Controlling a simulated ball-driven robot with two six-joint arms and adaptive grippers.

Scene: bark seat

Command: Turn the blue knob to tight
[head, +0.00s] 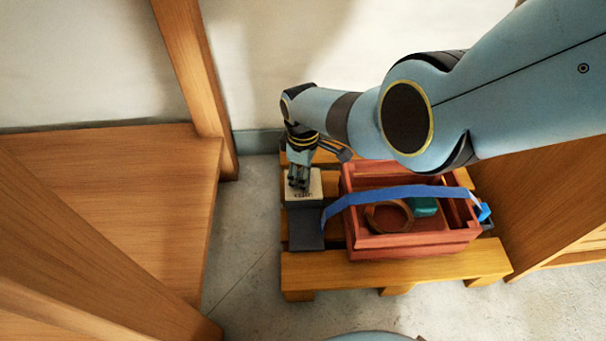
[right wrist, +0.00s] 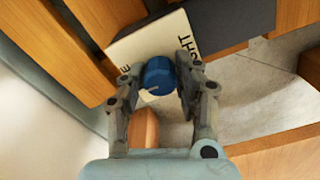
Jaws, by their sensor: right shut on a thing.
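The blue knob (right wrist: 158,76) sits on a cream plate (right wrist: 130,50) between the fingers of my right gripper (right wrist: 162,88) in the right wrist view. The gripper is shut on it. A small pale mark shows on the knob's lower edge. Black letters ending in "GHT" show on the plate right of the knob, and an "E" on its left; the rest is hidden. In the head view my right gripper (head: 299,184) points down onto the cream plate (head: 315,184) and hides the knob. My left gripper is not in view.
A dark grey block (head: 306,230) adjoins the plate. A red wooden crate (head: 412,246) with a blue strap (head: 400,191) across it stands close on the right, on a wooden pallet (head: 400,268). Inside lie a brown ring and a teal thing. Bare floor (head: 240,250) lies left.

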